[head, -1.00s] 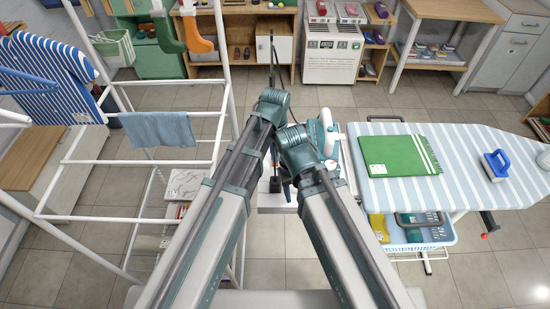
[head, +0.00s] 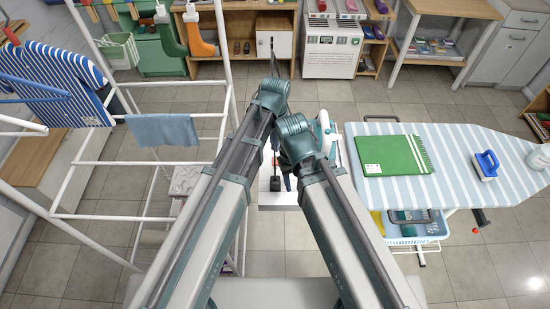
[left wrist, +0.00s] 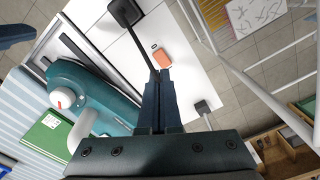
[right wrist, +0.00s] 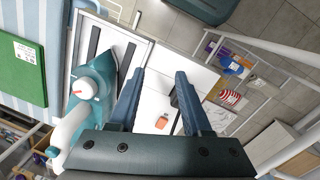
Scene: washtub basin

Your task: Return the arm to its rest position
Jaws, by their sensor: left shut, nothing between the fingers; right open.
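Both of my arms reach forward side by side in the head view, and their wrists nearly meet in the middle. My left gripper (left wrist: 159,76) is shut and empty in the left wrist view, above a white surface (left wrist: 135,60). My right gripper (right wrist: 160,74) is open in the right wrist view, with nothing seen between its fingers. An orange item (left wrist: 177,54) lies on the white surface beyond the left fingertips. It also shows in the right wrist view (right wrist: 161,122). The arms hide much of the white surface in the head view.
A teal appliance (right wrist: 98,88) stands beside the right gripper. A white drying rack (head: 150,219) stands close on the left. Open floor (head: 310,263) shows near the front.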

